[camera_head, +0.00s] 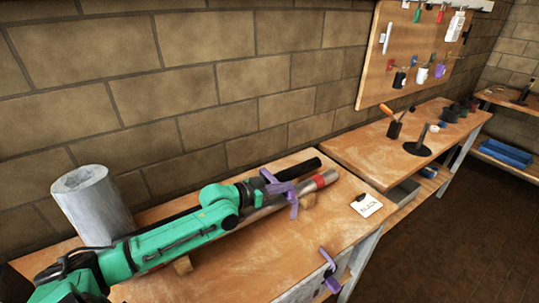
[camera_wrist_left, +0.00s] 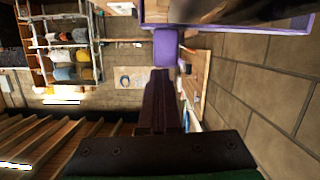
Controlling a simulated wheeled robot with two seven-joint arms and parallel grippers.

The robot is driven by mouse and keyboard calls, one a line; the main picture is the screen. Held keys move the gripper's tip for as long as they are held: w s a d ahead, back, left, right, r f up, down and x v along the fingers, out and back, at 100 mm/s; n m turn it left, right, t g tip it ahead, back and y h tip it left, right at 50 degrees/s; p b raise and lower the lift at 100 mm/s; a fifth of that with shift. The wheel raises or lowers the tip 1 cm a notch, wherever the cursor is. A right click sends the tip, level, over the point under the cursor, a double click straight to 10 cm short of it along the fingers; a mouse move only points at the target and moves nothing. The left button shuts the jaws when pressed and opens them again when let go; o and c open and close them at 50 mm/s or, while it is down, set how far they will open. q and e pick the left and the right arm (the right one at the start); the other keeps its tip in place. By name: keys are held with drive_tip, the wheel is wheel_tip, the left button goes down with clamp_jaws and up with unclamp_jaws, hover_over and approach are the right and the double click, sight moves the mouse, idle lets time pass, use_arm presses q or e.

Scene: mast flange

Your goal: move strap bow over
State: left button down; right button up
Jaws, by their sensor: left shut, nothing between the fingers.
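A purple strap bow (camera_head: 290,194) stands across the mast pipe (camera_head: 323,179) near its red band; its arms stick out beside and below the pipe. My left gripper (camera_head: 259,187) is shut and empty, its dark fingers close to the bow's left side. In the left wrist view the shut fingers (camera_wrist_left: 160,85) point at a purple part (camera_wrist_left: 165,46), with a purple bar above it. I cannot tell whether the fingers touch it. A second purple piece (camera_head: 328,268) sits at the bench's front edge. My right gripper is not in view.
The wooden bench (camera_head: 235,268) carries the pipe on wooden blocks, a black pipe behind it, a grey cylinder (camera_head: 92,204) at left and a white card (camera_head: 366,204) at right. A brick wall stands close behind. The front of the bench top is clear.

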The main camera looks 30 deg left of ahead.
use_arm(q)
wheel_tip(320, 180, up, 5)
drive_tip(key=p, duration=0.4)
drive_tip(key=f+p+v, duration=0.1)
drive_tip(key=p+v, duration=0.1)
drive_tip(key=v, duration=0.7)
drive_tip(key=shift+s, duration=0.5)
